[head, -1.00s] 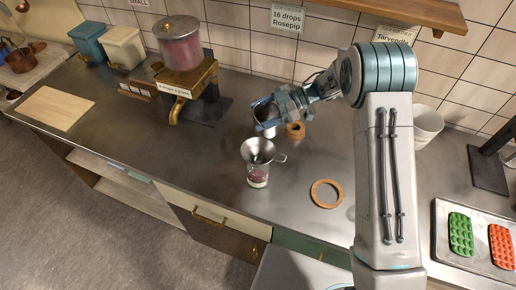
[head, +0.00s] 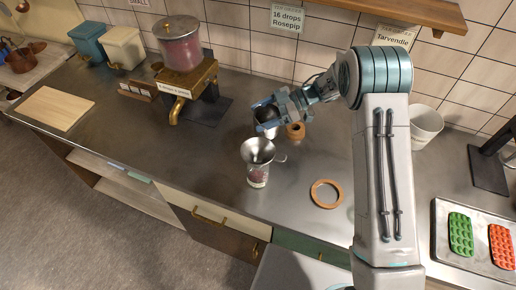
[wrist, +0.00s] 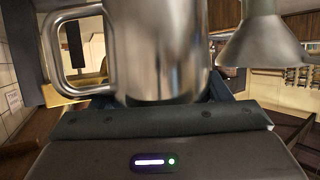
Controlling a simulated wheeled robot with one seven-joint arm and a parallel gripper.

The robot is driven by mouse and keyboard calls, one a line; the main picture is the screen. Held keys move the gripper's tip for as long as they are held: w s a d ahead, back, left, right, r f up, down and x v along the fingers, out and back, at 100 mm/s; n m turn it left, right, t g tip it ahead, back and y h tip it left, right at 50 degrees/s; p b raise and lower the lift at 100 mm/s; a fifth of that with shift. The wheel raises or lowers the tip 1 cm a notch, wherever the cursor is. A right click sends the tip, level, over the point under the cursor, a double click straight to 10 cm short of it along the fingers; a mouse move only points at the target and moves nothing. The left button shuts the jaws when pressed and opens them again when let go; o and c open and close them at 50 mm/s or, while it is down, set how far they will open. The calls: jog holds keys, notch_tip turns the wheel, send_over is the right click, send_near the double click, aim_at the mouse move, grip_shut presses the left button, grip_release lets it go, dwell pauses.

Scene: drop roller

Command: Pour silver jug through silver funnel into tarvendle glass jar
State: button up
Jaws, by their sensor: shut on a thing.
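My gripper (head: 283,108) is shut on the silver jug (head: 267,126) and holds it behind and slightly right of the funnel. The jug's dark mouth shows in the head view, and it looks somewhat tilted. In the wrist view the shiny jug (wrist: 160,50) fills the middle, its handle on the left. The silver funnel (head: 257,149) sits in the mouth of a clear glass jar (head: 257,177), which has reddish contents low down. The funnel also shows in the wrist view (wrist: 262,42), apart from the jug. Contents of the jug are hidden.
A wooden ring (head: 326,193) lies right of the jar, and a small brown ring-shaped piece (head: 295,131) stands beside the jug. A brass dispenser (head: 190,80) is behind left. A white pot (head: 425,123) and a tray (head: 447,252) with coloured moulds are right. The counter left of the jar is clear.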

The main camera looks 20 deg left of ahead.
jog(key=shift+r, duration=0.1)
notch_tip(320, 180, up, 5)
jog(key=shift+f, duration=0.1)
dwell(0.6)
